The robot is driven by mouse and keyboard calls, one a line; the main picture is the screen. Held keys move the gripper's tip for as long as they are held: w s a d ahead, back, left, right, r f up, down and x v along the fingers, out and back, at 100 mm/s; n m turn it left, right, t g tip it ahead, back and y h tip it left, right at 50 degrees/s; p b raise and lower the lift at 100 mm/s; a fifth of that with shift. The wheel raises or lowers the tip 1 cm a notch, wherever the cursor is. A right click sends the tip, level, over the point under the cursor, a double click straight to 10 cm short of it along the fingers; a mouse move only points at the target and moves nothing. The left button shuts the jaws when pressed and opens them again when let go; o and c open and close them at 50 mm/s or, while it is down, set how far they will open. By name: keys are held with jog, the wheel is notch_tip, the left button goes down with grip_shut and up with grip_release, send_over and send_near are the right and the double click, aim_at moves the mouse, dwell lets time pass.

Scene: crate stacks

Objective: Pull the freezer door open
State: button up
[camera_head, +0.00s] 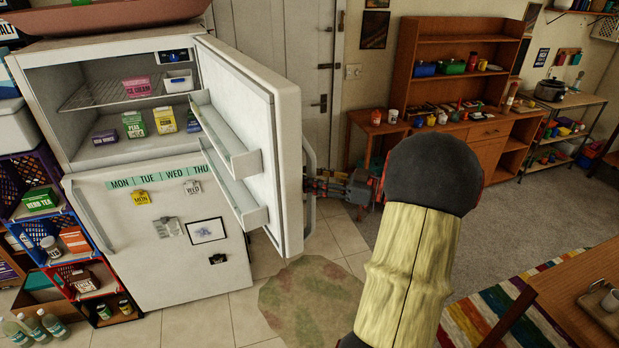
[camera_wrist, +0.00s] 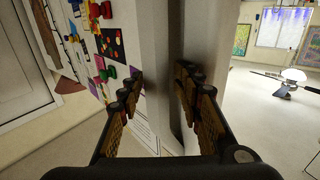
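The white freezer door (camera_head: 275,150), the upper door of the fridge, stands swung wide open to the right, with its shelved inner side facing the head camera. Its pale vertical handle (camera_head: 309,172) shows along the outer side, past the door's edge. My gripper (camera_head: 322,186) is at the handle on that outer side, and its fingertips are partly hidden there. In the wrist view, the gripper's two dark fingers (camera_wrist: 158,88) stand apart, with a pale upright part of the door or handle between and beyond them. I see no clear finger contact on both sides.
The freezer compartment (camera_head: 110,88) holds several boxes and a white tub. The lower fridge door (camera_head: 165,235) is closed. Stacked crates (camera_head: 28,180) stand at the left. A wooden hutch (camera_head: 455,65) stands behind my arm, and a wooden table (camera_head: 575,290) is at the right.

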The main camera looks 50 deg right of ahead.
jog(key=shift+o, duration=0.5)
jog(key=v, duration=1.2)
